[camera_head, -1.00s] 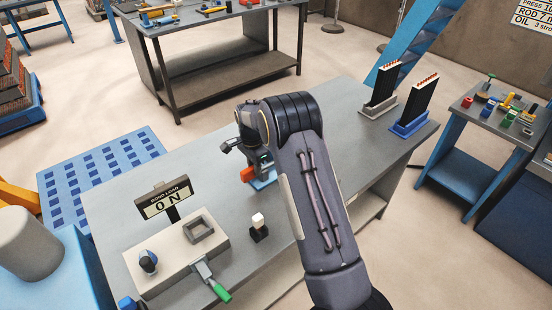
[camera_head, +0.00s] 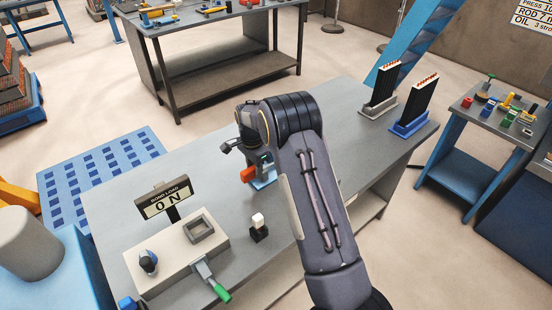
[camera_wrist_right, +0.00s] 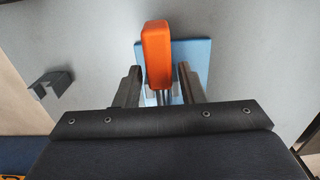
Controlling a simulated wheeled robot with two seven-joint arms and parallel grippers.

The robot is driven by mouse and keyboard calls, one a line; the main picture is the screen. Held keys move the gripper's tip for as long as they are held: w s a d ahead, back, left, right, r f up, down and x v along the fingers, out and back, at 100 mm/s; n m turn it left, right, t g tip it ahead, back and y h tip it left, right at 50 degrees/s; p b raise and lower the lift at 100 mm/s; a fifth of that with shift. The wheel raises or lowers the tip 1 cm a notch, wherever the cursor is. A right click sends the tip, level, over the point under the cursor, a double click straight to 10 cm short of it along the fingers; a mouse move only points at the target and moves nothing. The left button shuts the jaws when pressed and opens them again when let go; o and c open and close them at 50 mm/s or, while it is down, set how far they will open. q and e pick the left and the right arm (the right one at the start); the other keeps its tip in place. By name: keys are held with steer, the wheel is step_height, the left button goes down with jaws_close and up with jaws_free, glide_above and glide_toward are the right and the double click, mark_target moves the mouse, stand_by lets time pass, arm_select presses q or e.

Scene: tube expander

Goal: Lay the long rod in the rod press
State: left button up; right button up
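My right gripper (camera_wrist_right: 158,85) is low over the workbench, with its fingers on either side of an orange block-like part (camera_wrist_right: 157,52) above a blue plate (camera_wrist_right: 203,58). I cannot tell whether the fingers grip it. In the head view my wrist hides part of this fixture, and its orange part (camera_head: 248,175) and blue base (camera_head: 265,184) show beside it. I cannot tell whether this is the rod press. Two dark racks with red-tipped rods, one on a grey base (camera_head: 378,108) and one on a blue base (camera_head: 408,129), stand at the bench's far right. My left gripper is out of view.
The bench's middle left is clear.

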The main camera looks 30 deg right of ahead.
steer(key=shift+r, duration=0.1)
steer(key=shift+r+p, duration=1.05)
steer(key=shift+r, duration=0.45)
steer(key=shift+r, duration=0.2)
steer(key=o, duration=0.6)
steer(key=shift+c, duration=0.2)
steer(key=shift+f, duration=0.1)
steer(key=o, duration=0.8)
steer(key=shift+o, duration=0.2)
